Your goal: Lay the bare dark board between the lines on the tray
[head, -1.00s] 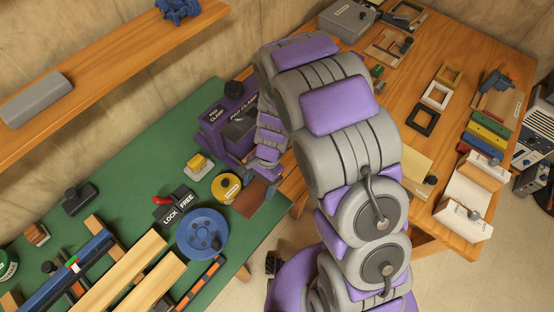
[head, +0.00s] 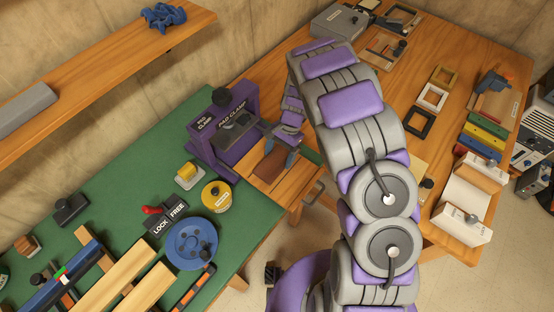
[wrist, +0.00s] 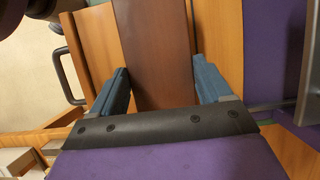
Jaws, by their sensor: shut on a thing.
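The bare dark board (head: 271,165) is a flat reddish-brown strip. My gripper (head: 283,150) is shut on it, with a blue finger on each long side. In the wrist view the board (wrist: 158,40) runs up between the fingers of my gripper (wrist: 160,75). The tray (head: 296,186) is orange wood with a dark handle on its right, in front of the purple pad clamp (head: 222,133). The board is over the tray; I cannot tell whether it touches. Tray wood (wrist: 98,45) shows beside the board.
A lock/free lever (head: 166,215), a yellow tape roll (head: 216,195) and a blue wheel (head: 192,243) are on the green bench (head: 130,180) left of the tray. A wooden table (head: 395,110) with frames and coloured bars stands to the right. The clamp is close behind the tray.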

